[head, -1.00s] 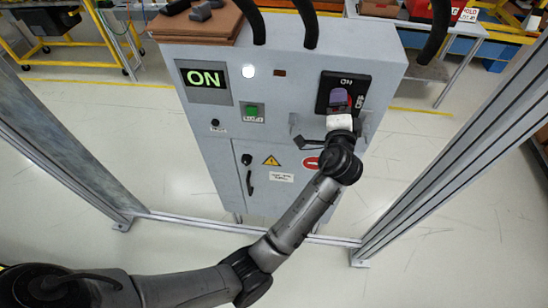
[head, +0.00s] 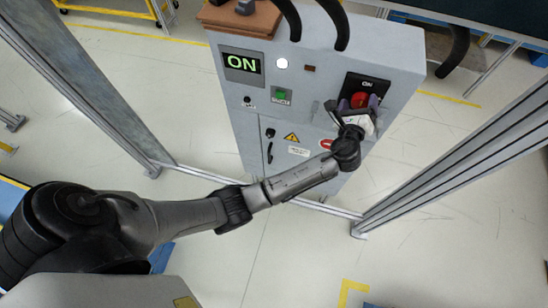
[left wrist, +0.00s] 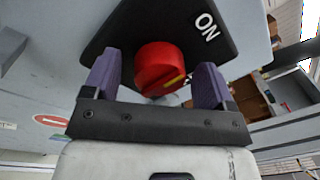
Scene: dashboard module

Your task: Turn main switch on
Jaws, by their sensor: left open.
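The main switch is a red rotary knob (left wrist: 162,68) with a yellow mark on a black plate (left wrist: 120,40) labelled ON. In the head view the red knob (head: 359,99) sits at the upper right of the grey cabinet's front. My left gripper (head: 364,104) is in front of it. In the left wrist view its two purple fingers (left wrist: 158,80) are open, one on each side of the knob, with gaps visible. The cabinet's display (head: 242,65) reads ON in green, and a white lamp (head: 282,63) beside it is lit. My right gripper is not in view.
The grey cabinet (head: 300,95) also carries a green button (head: 281,96) and a black door handle (head: 270,152). Black cables (head: 341,25) rise over its top. Metal frame posts (head: 450,150) stand to either side. A brown box (head: 235,22) is on top.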

